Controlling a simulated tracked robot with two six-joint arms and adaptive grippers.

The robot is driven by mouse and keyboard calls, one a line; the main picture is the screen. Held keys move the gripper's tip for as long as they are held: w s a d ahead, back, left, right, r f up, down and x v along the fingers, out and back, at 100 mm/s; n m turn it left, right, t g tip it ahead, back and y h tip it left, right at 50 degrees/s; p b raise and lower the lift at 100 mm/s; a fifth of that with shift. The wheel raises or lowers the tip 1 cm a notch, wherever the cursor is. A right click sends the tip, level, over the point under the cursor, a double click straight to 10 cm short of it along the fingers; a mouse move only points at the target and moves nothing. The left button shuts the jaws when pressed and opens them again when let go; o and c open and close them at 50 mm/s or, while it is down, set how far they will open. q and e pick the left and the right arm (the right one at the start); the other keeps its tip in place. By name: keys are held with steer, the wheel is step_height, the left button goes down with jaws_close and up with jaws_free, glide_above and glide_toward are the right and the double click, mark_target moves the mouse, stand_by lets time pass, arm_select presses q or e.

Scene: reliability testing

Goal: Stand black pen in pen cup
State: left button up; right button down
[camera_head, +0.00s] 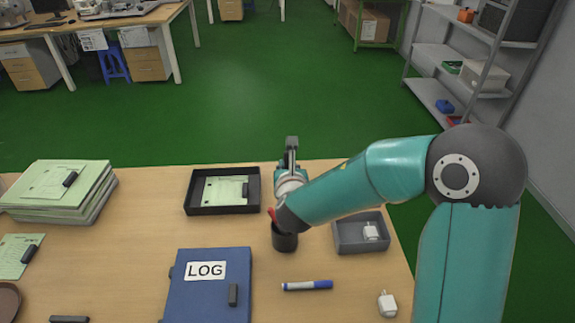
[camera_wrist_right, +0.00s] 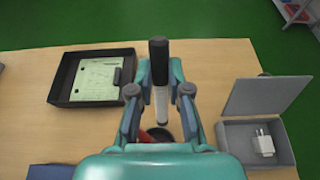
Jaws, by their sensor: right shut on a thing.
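My right gripper (camera_head: 291,160) is shut on the black pen, seen in the right wrist view with its black cap (camera_wrist_right: 158,47) up and white barrel (camera_wrist_right: 161,102) below the fingers (camera_wrist_right: 161,76). The pen is close to upright. The dark pen cup (camera_head: 285,240) stands on the table below my right wrist, its top partly hidden by my arm. Something red (camera_head: 272,214) shows at its rim. In the wrist view the pen's lower end lies over or near the cup; I cannot tell whether it is inside. My left gripper is not in view.
A blue LOG binder (camera_head: 207,290) and a blue-and-white marker (camera_head: 307,285) lie near the cup. A black tray (camera_head: 188,195) is behind to the left. A grey box (camera_head: 345,246) with a white adapter is at right; its lid (camera_wrist_right: 265,97) stands open. Paper stacks (camera_head: 60,190) sit left.

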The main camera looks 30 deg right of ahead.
steer(key=shift+s+a+f+b, duration=0.2)
steer(key=shift+s+f+b, duration=0.15)
steer(key=shift+f+b, duration=0.45)
steer(key=shift+s+a+f+b, duration=0.15)
steer(key=shift+s+f+b, duration=0.2)
steer(key=shift+f, duration=0.85)
steer(key=shift+s+a+f+b, duration=0.25)
steer(key=shift+f+b, duration=0.35)
steer(key=shift+f, duration=0.4)
steer(key=f+b, duration=0.1)
steer(key=s+f+b, duration=0.1)
steer(key=b, duration=0.1)
steer(key=f+b, duration=0.2)
steer(key=shift+s+a, duration=0.3)
steer(key=shift+s, duration=0.05)
steer(key=c, duration=1)
jaws_free()
steer(key=shift+c, duration=0.2)
steer(key=v, duration=0.7)
steer(key=shift+s, duration=0.25)
steer(key=shift+a, duration=0.1)
